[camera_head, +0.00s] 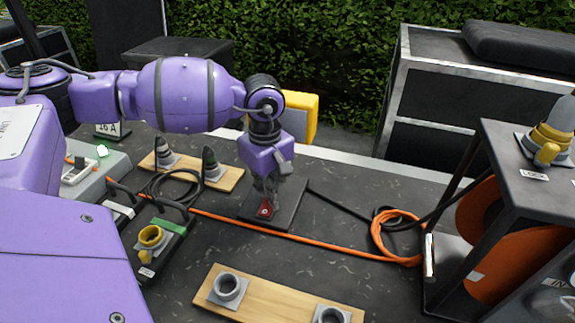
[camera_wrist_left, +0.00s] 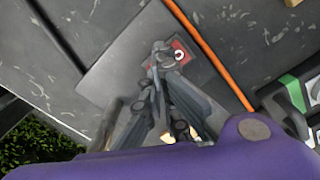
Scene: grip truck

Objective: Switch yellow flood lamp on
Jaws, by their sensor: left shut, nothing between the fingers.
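The yellow flood lamp (camera_head: 303,117) stands mostly behind my left arm, with only part of its yellow housing showing. Its dark flat base plate (camera_head: 290,213) lies on the truck bed and also shows in the left wrist view (camera_wrist_left: 112,78). A red switch (camera_head: 265,210) sits at the plate's front edge; it is the red patch with a pale ring in the left wrist view (camera_wrist_left: 183,54). My left gripper (camera_head: 268,199) is shut and empty, pointing down with its tips (camera_wrist_left: 160,49) right at the switch. I cannot tell whether they touch it. My right gripper is out of view.
An orange cable (camera_head: 300,242) runs just in front of the base plate to a coil (camera_head: 398,238). A wooden board with grey rings (camera_head: 260,299) lies nearer. A board with dark cones (camera_head: 222,180) and a yellow socket box (camera_head: 150,240) are left. A black stand (camera_head: 510,150) is right.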

